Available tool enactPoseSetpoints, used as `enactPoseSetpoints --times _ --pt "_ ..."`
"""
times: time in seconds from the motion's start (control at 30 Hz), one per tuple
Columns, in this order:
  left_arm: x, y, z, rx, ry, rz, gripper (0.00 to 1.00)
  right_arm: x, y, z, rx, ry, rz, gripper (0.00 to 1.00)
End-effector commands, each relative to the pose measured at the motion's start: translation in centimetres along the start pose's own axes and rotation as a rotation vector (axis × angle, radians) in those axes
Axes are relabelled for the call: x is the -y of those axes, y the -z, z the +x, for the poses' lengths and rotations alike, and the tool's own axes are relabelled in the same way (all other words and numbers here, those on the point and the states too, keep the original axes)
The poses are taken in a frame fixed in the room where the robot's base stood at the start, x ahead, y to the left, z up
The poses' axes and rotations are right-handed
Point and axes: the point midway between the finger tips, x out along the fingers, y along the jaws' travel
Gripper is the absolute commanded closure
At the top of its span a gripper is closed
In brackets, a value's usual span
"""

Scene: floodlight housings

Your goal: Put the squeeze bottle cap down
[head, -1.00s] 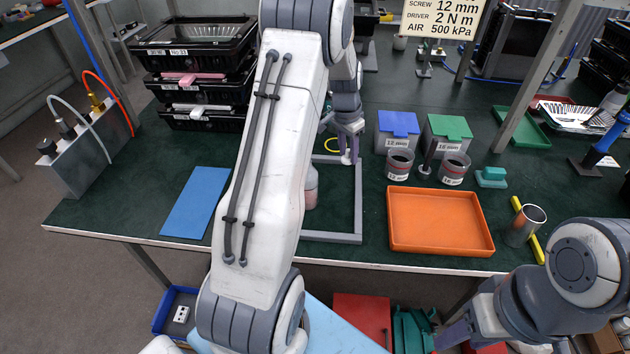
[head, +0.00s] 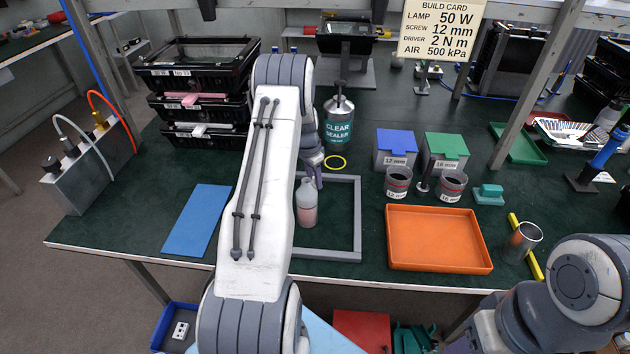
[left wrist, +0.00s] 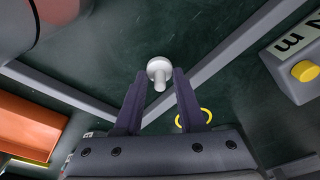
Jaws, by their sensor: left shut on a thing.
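The squeeze bottle cap is white with a short nozzle; it shows in the left wrist view (left wrist: 159,71), at the tips of my left gripper's dark purple fingers (left wrist: 160,85). The left gripper is shut on it. In the head view my left gripper (head: 314,178) is over the grey frame, just behind and above the squeeze bottle (head: 306,204), and the cap cannot be made out. The translucent pinkish bottle stands upright at the frame's left side.
A grey square frame (head: 358,222) lies on the green table, its inside mostly clear. A yellow ring (head: 335,163) and a clear sealer can (head: 339,122) are behind. An orange tray (head: 438,238) lies right, a blue mat (head: 197,220) left.

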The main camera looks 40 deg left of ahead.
Motion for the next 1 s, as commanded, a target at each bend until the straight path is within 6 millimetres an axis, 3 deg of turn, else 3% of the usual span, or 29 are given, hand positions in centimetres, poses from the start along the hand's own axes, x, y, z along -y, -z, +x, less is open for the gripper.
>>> enactPoseSetpoints --times 0.13,0.5,0.53,0.6,1.0 --pt "0.0 -0.1 1.4 -0.001 0.001 0.001 1.0 0.0 0.0 -0.4 0.0 0.0 0.0 0.5" --pt "0.0 -0.2 1.9 -0.001 0.001 0.001 1.0 0.0 0.0 0.1 0.0 0.0 0.0 0.5" --pt "0.0 -0.2 1.9 -0.001 0.001 0.001 0.57 0.0 0.0 0.0 0.0 0.0 0.0 0.5" --pt "0.0 -0.2 1.8 -0.001 0.001 0.001 0.31 0.0 0.0 -0.1 0.0 0.0 0.0 0.5" --pt "0.0 -0.1 1.2 -0.002 0.002 0.0 0.31 0.1 0.0 -0.6 0.0 0.0 0.0 0.5"
